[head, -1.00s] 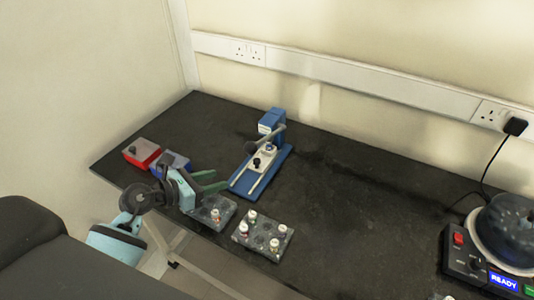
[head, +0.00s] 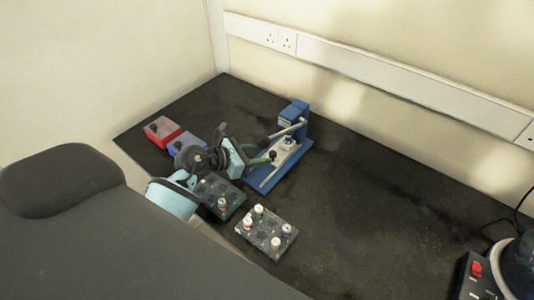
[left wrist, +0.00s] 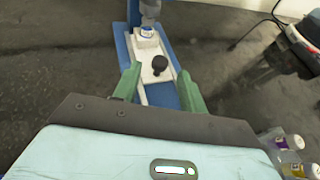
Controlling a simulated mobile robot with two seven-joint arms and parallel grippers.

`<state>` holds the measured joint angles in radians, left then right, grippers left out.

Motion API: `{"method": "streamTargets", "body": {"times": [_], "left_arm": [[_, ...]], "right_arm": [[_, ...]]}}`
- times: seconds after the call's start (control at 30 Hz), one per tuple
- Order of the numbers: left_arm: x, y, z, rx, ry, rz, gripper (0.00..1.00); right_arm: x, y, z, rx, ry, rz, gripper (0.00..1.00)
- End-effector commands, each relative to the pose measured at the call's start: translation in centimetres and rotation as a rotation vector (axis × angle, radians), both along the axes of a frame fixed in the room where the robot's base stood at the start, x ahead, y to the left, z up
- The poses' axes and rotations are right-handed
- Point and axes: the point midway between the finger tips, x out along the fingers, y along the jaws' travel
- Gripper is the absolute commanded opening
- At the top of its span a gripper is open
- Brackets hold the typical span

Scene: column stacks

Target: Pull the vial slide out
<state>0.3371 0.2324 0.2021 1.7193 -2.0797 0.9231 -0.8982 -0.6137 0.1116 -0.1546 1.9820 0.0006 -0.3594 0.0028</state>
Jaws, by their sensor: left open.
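The vial slide (head: 281,152) is a white block on the rails of a blue press (head: 294,113), with a black knob at its near end. In the left wrist view the slide (left wrist: 147,48) carries a small capped vial (left wrist: 146,30) under the press head, and the knob (left wrist: 160,66) stands up from its near end. My left gripper (head: 268,152) is at the near end of the slide. In the left wrist view its green fingers (left wrist: 160,80) are open, one on each side, with the knob between and slightly beyond them. Contact cannot be told.
Two racks hold capped vials: one (head: 224,207) below my left arm, one (head: 262,243) nearer the front edge. A red box (head: 164,132) and a blue box (head: 187,147) sit left. A round-lidded machine (head: 518,272) stands far right. The table's middle right is clear.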

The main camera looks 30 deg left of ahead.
Motion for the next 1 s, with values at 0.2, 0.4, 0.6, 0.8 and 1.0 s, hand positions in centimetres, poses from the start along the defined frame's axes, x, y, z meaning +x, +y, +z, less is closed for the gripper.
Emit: {"method": "streamTargets", "body": {"times": [0.2,0.4,0.6,0.8,1.0], "left_arm": [[2.1,-1.2,-1.0,-0.002,0.000,0.001,0.42],[2.6,-1.6,-1.3,0.000,0.000,0.000,0.42],[2.6,-1.6,-1.3,0.000,0.000,0.000,0.42],[2.6,-1.6,-1.3,0.001,0.001,0.000,0.16],[2.6,-1.6,-1.3,0.001,0.001,0.000,0.00]], "right_arm": [[0.4,0.0,0.2,0.002,-0.010,-0.002,0.58],[0.4,0.0,0.2,0.000,-0.010,-0.002,0.58],[0.5,0.0,0.2,0.000,-0.010,-0.002,0.58],[0.5,-0.1,0.2,-0.001,-0.010,0.000,0.58],[0.5,-0.2,0.2,-0.003,-0.011,0.002,0.58]]}}
